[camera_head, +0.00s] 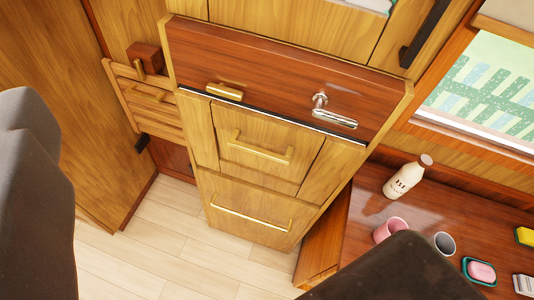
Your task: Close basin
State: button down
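A wooden cabinet (255,195) stands in the middle of the view. Its upper part has a glossy red-brown panel (275,75) with a brass handle (225,92) at left and a chrome lever (333,112) at right. No basin bowl shows, and I cannot tell if this panel is the basin's front. Below it are a door with a brass handle (260,148) and a lower front with a long brass bar (248,218). My gripper (215,165) shows as two dark, blurred fingers, at the left edge and bottom right. They are wide apart with nothing between them, and appear clear of the cabinet.
A red-brown table (365,200) at right holds a white bottle (408,177), a pink cup (389,230), a grey cup (443,243) and a soap dish (480,270). The pale floor (165,235) is clear.

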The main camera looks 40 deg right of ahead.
aim_at(305, 161)
jog(key=u, duration=0.75)
jog(key=k, duration=1.4)
jog(key=z, duration=1.15)
jog(key=i, duration=1)
jog(key=u, duration=0.05)
